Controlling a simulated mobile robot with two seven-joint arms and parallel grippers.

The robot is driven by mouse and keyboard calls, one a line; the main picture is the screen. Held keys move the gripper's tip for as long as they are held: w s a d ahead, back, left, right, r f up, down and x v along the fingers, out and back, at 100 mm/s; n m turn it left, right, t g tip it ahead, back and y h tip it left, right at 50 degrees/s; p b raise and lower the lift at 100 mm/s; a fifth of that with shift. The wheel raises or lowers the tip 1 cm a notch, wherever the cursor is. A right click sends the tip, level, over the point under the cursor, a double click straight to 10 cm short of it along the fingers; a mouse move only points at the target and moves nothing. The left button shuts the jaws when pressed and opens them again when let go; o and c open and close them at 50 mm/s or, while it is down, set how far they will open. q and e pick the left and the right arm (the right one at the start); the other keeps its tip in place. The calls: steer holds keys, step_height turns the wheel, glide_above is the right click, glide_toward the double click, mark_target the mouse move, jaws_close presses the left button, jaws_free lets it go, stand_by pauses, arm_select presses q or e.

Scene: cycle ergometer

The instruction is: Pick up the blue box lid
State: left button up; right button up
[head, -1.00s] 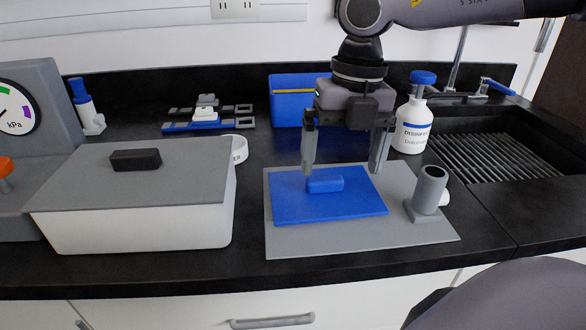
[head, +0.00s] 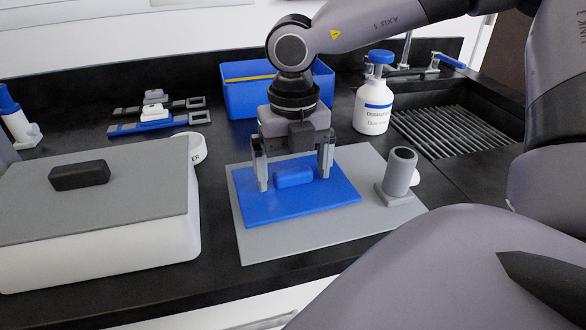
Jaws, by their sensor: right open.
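The blue box lid (head: 315,200) is a flat blue plate with a raised blue handle block (head: 294,178) in its middle. It lies on a grey mat (head: 290,243) on the black counter. My right gripper (head: 295,183) points down over the lid, open, with one finger on each side of the handle. The fingertips are low, near the lid's surface; I cannot tell whether they touch it. My left gripper is not in view.
A grey cylinder holder (head: 399,173) stands on the mat's right side. Behind are a blue open bin (head: 245,98) and a disinfectant bottle (head: 373,105). A white box with a grey lid (head: 120,205) stands at left. A sink (head: 455,130) is at right.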

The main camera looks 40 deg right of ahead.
steer(key=c, duration=1.1)
steer(key=shift+c, duration=0.2)
steer(key=shift+r, duration=0.15)
